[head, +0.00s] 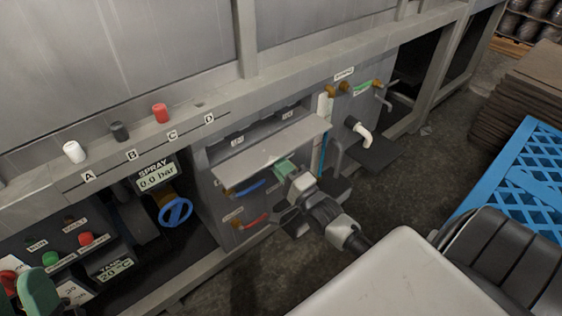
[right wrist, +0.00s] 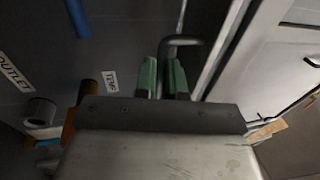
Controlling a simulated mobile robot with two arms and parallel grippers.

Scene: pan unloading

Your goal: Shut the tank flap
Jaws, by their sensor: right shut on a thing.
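The tank flap (head: 268,152) is a pale grey panel standing out from the front of the grey tank cabinet, with a dark opening above it. My right gripper (head: 286,168) is at the flap's front edge, near its middle. In the right wrist view its green fingers (right wrist: 162,80) are closed around a thin grey bent bar (right wrist: 184,40), which looks like the flap's handle. The grip itself is partly hidden in the head view. A dull green piece at the lower left looks like a fingertip of my left gripper (head: 38,292); its opening is not visible.
Below the flap are valves with a blue lever (head: 248,187) and a red lever (head: 256,221). A sight tube (head: 323,140) and a white-ended spout (head: 361,132) stand to the right. A blue handwheel (head: 175,212) is at the left. A blue crate (head: 515,180) stands at far right.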

